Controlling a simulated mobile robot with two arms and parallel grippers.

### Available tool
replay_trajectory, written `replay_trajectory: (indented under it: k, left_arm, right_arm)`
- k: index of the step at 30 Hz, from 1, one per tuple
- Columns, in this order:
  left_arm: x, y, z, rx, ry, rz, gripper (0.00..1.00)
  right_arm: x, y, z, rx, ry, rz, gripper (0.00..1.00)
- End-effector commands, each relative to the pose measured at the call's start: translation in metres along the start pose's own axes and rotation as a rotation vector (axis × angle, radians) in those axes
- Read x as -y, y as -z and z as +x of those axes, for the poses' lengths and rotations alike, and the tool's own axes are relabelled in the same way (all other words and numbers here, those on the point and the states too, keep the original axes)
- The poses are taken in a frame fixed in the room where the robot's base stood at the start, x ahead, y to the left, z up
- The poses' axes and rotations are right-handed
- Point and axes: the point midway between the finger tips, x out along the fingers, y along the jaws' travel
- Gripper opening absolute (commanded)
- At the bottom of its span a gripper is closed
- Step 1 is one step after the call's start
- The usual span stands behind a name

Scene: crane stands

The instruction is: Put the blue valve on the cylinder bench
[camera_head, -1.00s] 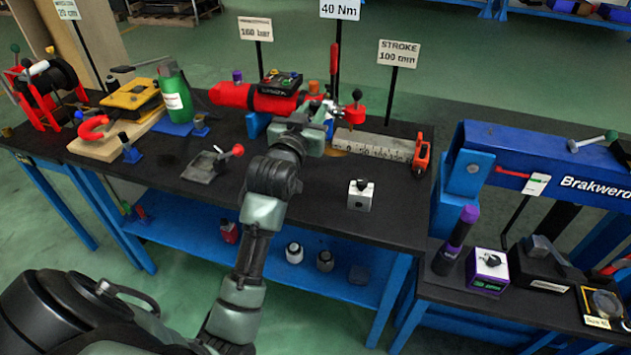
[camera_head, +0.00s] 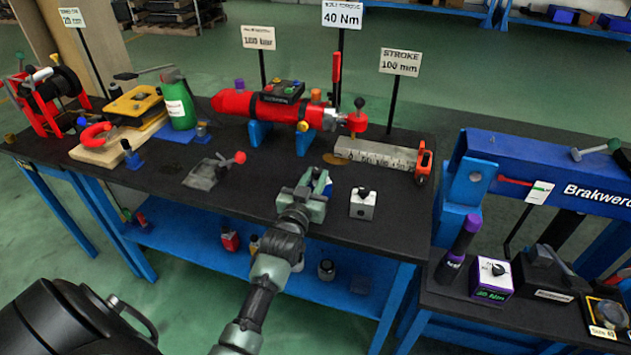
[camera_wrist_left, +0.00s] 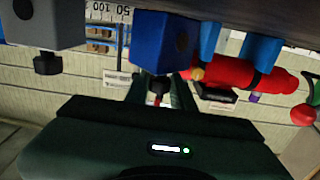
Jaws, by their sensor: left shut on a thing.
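The blue valve (camera_wrist_left: 165,42) is a blue block between the fingers of my left gripper in the left wrist view. A small red and dark part shows at its lower end there. In the head view only a bit of the blue valve (camera_head: 322,182) shows behind my left gripper (camera_head: 308,193), which is shut on it. They are over the front middle of the black-topped cylinder bench (camera_head: 265,200). I cannot tell whether the valve touches the top. My right gripper is not in view.
A grey block with a black knob (camera_head: 363,204) stands just right of my left gripper. Behind are the red cylinder (camera_head: 270,105) on blue supports and a steel ruler (camera_head: 375,153). A grey clamp with a red knob (camera_head: 213,171) is to the left. The front right top is bare.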

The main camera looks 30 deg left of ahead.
Motion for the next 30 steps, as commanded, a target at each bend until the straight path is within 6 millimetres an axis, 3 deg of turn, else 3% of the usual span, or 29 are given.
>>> replay_trajectory:
  k: [13, 14, 16, 26, 30]
  left_arm:
    - [0.000, -0.008, 0.001, -0.012, 0.000, 0.000, 0.00]
    - [0.000, -0.013, 0.000, -0.002, 0.000, 0.000, 0.27]
    - [0.000, -0.012, 0.000, -0.002, 0.000, 0.000, 0.46]
    - [0.000, -0.010, 0.000, -0.003, 0.000, 0.000, 0.46]
    - [0.000, -0.012, -0.013, 0.000, 0.000, -0.001, 0.46]
  right_arm:
    - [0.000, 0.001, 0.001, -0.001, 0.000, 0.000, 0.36]
    - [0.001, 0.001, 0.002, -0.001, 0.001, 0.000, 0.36]
    - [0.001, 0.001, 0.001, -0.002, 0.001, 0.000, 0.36]
    - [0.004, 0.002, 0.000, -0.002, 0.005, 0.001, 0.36]
    - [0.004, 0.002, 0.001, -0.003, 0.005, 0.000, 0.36]
